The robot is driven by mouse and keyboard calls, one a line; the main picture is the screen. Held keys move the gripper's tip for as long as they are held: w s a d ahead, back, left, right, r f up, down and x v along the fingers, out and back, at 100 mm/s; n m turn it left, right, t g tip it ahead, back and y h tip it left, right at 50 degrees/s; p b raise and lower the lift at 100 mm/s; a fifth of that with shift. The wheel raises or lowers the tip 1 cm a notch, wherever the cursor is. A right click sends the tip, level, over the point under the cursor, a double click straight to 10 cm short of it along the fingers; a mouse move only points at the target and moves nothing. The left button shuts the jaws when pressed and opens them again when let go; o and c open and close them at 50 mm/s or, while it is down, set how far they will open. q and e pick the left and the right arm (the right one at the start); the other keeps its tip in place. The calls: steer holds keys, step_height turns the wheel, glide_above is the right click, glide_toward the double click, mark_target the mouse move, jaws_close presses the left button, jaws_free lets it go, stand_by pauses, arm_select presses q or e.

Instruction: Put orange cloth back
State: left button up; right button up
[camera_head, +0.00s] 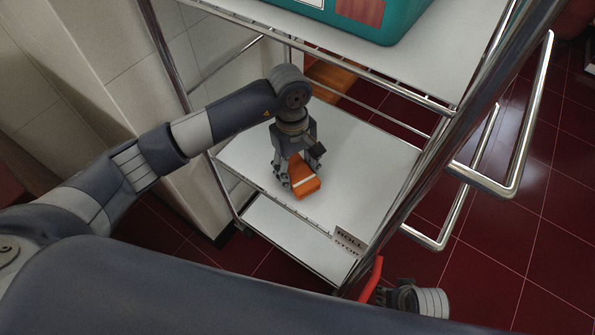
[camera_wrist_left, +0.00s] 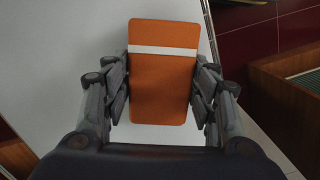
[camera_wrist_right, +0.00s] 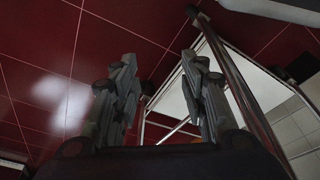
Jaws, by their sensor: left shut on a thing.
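The orange cloth (camera_head: 305,180) is a folded block with a white stripe, on or just above the middle shelf (camera_head: 370,165) of a metal trolley. My left gripper (camera_head: 297,178) points down at it and is shut on it. In the left wrist view the cloth (camera_wrist_left: 162,95) sits between the two fingers, which touch its long sides. I cannot tell whether its underside touches the shelf. My right gripper (camera_wrist_right: 160,95) shows in the right wrist view with its fingers wide apart and nothing between them.
A teal bin (camera_head: 385,20) stands on the trolley's top shelf, above my left arm. A lower shelf (camera_head: 300,240) lies beneath. Chrome rails and posts (camera_head: 440,240) edge the trolley at right. The middle shelf is bare around the cloth. A red bar (camera_head: 371,279) is near the bottom.

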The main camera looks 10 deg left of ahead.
arm_select(q)
steer(key=shift+f, duration=0.65)
arm_select(e)
steer(key=shift+w+r, duration=0.45)
steer(key=shift+r, duration=0.25)
steer(key=shift+d+f, duration=0.1)
arm_select(q)
steer(key=shift+f, duration=0.1)
arm_select(e)
steer(key=shift+s, duration=0.25)
arm_select(q)
steer(key=o, duration=1)
steer(key=shift+o, duration=0.2)
arm_select(e)
steer(key=shift+w+r, duration=0.1)
steer(key=shift+r, duration=0.35)
